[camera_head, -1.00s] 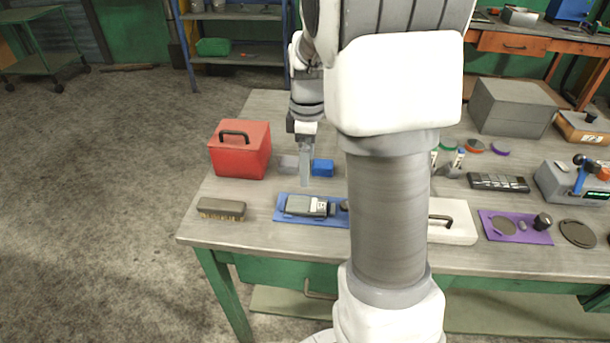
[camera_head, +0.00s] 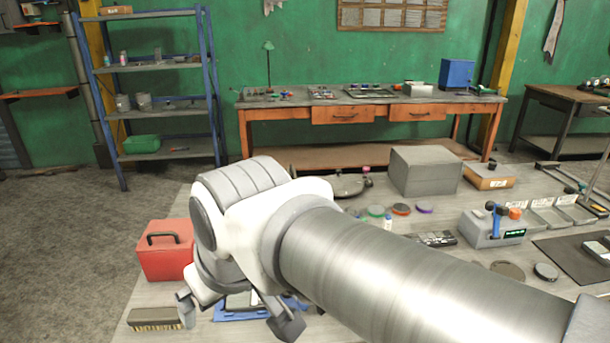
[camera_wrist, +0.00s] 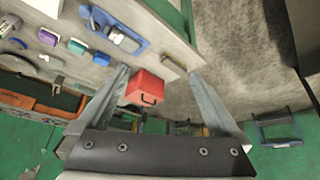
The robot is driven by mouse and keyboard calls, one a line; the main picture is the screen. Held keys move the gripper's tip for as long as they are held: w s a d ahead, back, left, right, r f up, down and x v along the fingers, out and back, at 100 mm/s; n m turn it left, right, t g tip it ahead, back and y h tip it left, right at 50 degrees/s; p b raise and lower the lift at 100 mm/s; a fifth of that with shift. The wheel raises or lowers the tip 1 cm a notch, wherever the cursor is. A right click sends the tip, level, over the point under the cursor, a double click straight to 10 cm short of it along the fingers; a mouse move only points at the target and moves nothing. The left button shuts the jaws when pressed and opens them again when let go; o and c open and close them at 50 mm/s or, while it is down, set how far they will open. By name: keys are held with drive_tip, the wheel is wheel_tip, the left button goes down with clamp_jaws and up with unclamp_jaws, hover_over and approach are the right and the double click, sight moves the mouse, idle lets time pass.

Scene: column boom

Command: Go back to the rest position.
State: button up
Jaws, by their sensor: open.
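My gripper (camera_wrist: 158,75) is open in the wrist view, its two grey fingers spread wide with nothing held between them. The red box (camera_wrist: 145,88) shows beyond the gap between the fingers, apart from them. In the head view my arm reaches in from the lower right, and its bent part hangs over the front left of the workbench. The red box (camera_head: 165,262) stands there on the bench, left of my arm. The blue mat (camera_head: 235,314) is mostly hidden behind my arm.
A brush (camera_head: 155,319) lies at the bench's front left corner. A grey box (camera_head: 425,171) stands at the back, and a grey device (camera_head: 493,229) sits to the right. A blue shelf rack (camera_head: 150,70) stands behind on the left. The floor left of the bench is clear.

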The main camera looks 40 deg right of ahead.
drive_tip(key=shift+s+a+f+m, duration=0.1)
drive_tip(key=shift+a+f+m, duration=0.1)
drive_tip(key=shift+f+m, duration=0.15)
